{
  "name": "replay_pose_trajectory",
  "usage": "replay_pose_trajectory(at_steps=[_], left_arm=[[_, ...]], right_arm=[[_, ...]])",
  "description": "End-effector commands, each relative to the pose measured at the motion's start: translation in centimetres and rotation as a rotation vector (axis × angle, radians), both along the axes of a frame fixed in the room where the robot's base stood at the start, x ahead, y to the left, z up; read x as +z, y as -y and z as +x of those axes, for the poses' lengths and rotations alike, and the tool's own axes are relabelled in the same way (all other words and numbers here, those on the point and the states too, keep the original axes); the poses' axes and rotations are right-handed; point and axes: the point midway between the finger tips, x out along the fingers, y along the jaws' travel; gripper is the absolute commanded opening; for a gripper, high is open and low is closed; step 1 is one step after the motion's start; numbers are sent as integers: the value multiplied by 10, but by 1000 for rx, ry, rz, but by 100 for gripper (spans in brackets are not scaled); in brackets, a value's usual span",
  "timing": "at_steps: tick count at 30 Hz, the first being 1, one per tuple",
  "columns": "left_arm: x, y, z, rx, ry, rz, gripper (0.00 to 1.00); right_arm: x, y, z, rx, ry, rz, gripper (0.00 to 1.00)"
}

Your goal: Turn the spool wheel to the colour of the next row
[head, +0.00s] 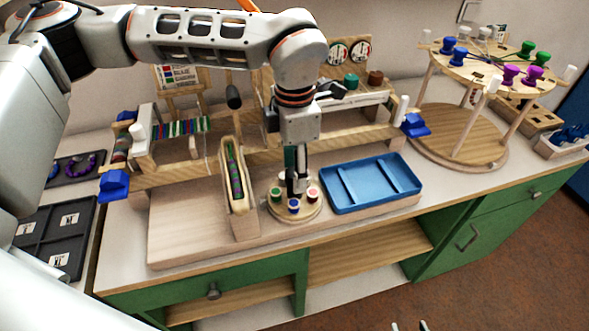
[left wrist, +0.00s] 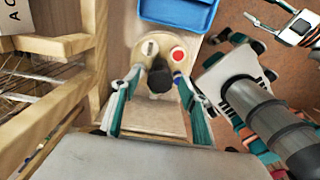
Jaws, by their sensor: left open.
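The spool wheel (head: 283,215) is a small round wooden disc on the bench, with short pegs topped green (head: 275,195), blue (head: 294,206) and red (head: 312,192). My left gripper (head: 297,186) points down over its middle, open. In the left wrist view its fingers stand apart on either side of the wheel (left wrist: 146,72), with the dark central knob (left wrist: 161,79) between them; contact cannot be told. A red top (left wrist: 178,53) shows beyond the knob. My right gripper (head: 409,326) shows only two separated fingertips at the bottom edge. A small card (head: 180,77) with coloured rows stands behind.
A long upright holder (head: 238,190) with purple and green inside stands left of the wheel. A blue tray (head: 372,182) lies to its right. The wooden loom frame (head: 350,142) runs behind. A round spool stand (head: 460,137) is at the right.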

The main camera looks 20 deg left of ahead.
Motion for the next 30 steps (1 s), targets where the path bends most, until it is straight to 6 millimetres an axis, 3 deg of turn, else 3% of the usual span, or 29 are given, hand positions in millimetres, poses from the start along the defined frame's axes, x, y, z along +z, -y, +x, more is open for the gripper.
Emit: replay_pose_trajectory(at_steps=[11, 15, 16, 30], left_arm=[[-7, 0, 0, -1, 1, 0, 44], [-7, 0, 0, -1, 1, -1, 8], [-7, 0, 0, -1, 1, -1, 6], [-5, 0, 0, -84, 0, 0, 6]], right_arm=[[1, 0, 1, 0, 1, -1, 40], [1, 1, 1, 0, 1, -1, 40], [1, 0, 1, 0, 1, -1, 40], [6, 0, 2, -2, 6, 2, 40]])
